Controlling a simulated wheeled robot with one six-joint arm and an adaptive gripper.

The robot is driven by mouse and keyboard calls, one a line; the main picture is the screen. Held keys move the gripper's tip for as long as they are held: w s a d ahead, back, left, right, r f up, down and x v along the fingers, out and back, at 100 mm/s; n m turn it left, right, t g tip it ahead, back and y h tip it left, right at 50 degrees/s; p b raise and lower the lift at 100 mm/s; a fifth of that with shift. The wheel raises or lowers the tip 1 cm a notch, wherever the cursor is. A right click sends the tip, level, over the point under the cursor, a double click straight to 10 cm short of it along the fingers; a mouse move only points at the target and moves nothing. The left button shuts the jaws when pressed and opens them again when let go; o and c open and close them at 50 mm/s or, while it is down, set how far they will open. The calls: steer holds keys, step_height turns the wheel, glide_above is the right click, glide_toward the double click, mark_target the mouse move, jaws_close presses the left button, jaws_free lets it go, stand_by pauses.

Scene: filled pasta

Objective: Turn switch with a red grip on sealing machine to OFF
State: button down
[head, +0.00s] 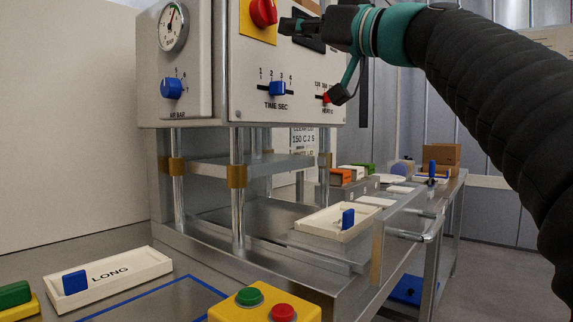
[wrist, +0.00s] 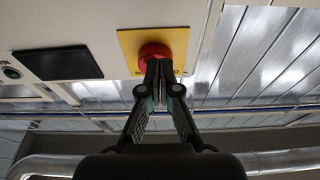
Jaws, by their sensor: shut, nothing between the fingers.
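The sealing machine (head: 225,100) has a pale front panel. Near its top edge is a switch with a round red grip (head: 263,12) on a yellow plate (head: 251,28). The red grip (wrist: 155,50) and yellow plate (wrist: 128,40) also show in the wrist view, where lettering on the plate is partly covered. My gripper (head: 284,25) is shut and empty, just right of the grip in the head view. In the wrist view the closed fingertips (wrist: 158,72) overlap the grip's lower edge. I cannot tell whether they touch it, or which position the switch is in.
The panel also carries a blue TIME SEC slider (head: 277,88), a red-tipped heat slider (head: 326,98), a blue AIR BAR knob (head: 171,87) and a gauge (head: 173,27). A dark display (wrist: 57,63) sits beside the plate. A yellow button box (head: 240,306) and trays stand below.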

steer(key=shift+w+a, duration=0.55)
steer(key=shift+a, duration=0.2)
steer(key=shift+w+a, duration=0.55)
steer(key=shift+a, duration=0.15)
steer(key=shift+w+d+r, duration=0.1)
steer(key=shift+r, duration=0.5)
steer(key=shift+d, duration=0.1)
stand_by(0.8)
steer(key=shift+f+b, duration=0.25)
steer(key=shift+b, duration=0.15)
steer(key=shift+f+b, duration=0.25)
steer(key=shift+b, duration=0.1)
steer(key=b, duration=0.2)
glide_toward(264, 25)
steer(key=shift+w+r, duration=0.1)
steer(key=shift+r, duration=0.25)
